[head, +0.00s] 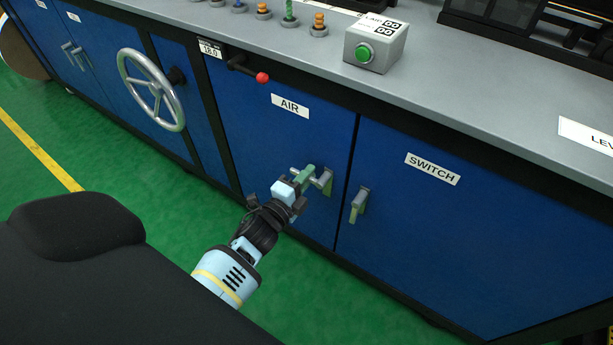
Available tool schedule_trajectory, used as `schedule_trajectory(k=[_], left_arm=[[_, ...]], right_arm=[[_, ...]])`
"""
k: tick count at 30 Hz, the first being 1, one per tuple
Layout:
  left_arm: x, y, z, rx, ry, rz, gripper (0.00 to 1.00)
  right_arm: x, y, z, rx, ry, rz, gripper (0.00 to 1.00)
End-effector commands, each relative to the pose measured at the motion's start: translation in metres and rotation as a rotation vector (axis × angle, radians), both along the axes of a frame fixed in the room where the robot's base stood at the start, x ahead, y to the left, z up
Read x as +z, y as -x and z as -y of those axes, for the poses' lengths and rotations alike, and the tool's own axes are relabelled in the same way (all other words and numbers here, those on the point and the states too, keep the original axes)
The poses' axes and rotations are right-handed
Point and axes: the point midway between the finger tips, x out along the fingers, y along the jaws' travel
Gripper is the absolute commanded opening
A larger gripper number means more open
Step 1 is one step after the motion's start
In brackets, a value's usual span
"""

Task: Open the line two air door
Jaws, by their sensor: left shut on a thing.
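The blue air door (275,135) with its white AIR label stands in the cabinet front, and it looks closed. Its green and grey handle (325,181) is at the door's lower right. My left gripper (304,181) is at this handle and shut on it. The gripper partly hides the handle. My right gripper is not in view.
The blue switch door (430,220) with its own handle (359,205) is just to the right. A grey handwheel (151,90) and a red-knobbed lever (262,77) are to the left and above. A green-button box (373,48) stands on the grey countertop (460,85). The green floor in front is clear.

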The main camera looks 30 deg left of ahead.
Motion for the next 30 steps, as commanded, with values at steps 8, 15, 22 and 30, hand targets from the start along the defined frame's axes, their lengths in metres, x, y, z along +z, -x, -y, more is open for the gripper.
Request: schedule_trajectory(k=[8, 15, 22, 30], left_arm=[[0.0, 0.001, 0.0, -0.001, 0.002, -0.001, 0.0], [0.003, 0.031, -0.009, -0.091, -0.006, -0.001, 0.0], [0.001, 0.076, -0.025, -0.236, -0.006, -0.003, 0.0], [-0.002, 0.122, -0.049, -0.393, -0.003, -0.005, 0.0]], right_arm=[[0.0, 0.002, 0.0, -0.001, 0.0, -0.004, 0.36], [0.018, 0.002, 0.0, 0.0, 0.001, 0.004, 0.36], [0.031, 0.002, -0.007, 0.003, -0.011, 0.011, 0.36], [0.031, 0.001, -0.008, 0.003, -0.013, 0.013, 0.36]])
